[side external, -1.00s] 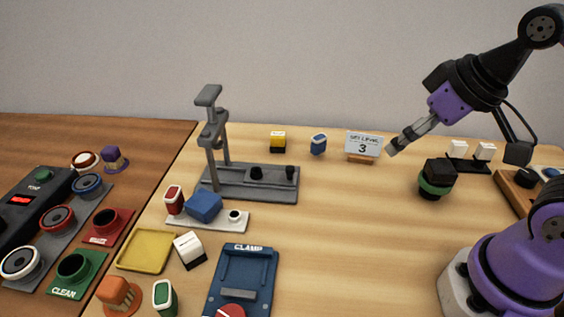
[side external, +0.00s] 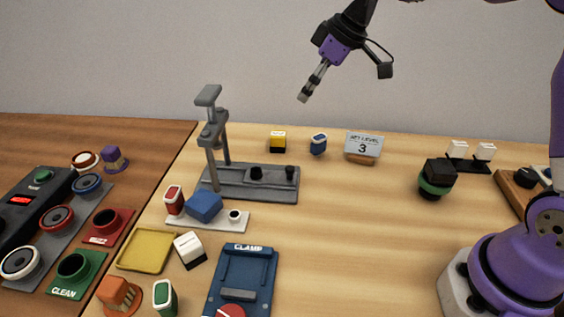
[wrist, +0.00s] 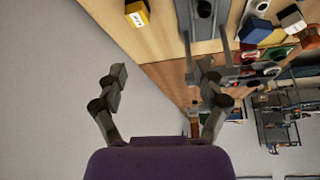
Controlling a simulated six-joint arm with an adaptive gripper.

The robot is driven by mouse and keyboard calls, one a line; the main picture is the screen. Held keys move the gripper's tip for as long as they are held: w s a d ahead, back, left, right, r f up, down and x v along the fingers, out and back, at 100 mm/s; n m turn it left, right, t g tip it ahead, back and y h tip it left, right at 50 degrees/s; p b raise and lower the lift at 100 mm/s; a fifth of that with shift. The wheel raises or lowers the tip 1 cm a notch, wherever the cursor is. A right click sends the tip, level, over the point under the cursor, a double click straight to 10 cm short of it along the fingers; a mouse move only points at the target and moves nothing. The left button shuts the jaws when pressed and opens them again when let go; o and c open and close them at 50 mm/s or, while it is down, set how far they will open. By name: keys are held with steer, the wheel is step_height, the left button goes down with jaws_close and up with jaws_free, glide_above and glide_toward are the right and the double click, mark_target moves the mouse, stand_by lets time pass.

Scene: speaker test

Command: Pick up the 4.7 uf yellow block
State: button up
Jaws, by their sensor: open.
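In the wrist view the yellow block (wrist: 137,14) shows near the top edge, left of centre. My gripper (side external: 303,98) is in the air above and a little right of the block, clear of it. In the wrist view my gripper (wrist: 165,85) has its fingers wide apart with nothing between them.
The grey press stand (side external: 250,190) rises left of the block. A blue clamp (side external: 243,280) and a yellow tray (side external: 146,251) lie in front.

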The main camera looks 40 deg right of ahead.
mark_target(280, 134)
steer(key=w+f+n, duration=0.1)
steer(key=w+f, duration=0.1)
steer(key=f, duration=0.1)
steer(key=w+f+y, duration=0.1)
steer(key=w+f, duration=0.2)
steer(key=f, duration=0.1)
steer(key=w+d+f+n, duration=0.1)
steer(key=w+f, duration=0.1)
steer(key=f, duration=0.2)
steer(key=shift+w+n+g, duration=0.3)
steer(key=x, duration=0.6)
steer(key=shift+s, duration=0.1)
steer(key=shift+d, duration=0.1)
steer(key=c, duration=1.1)
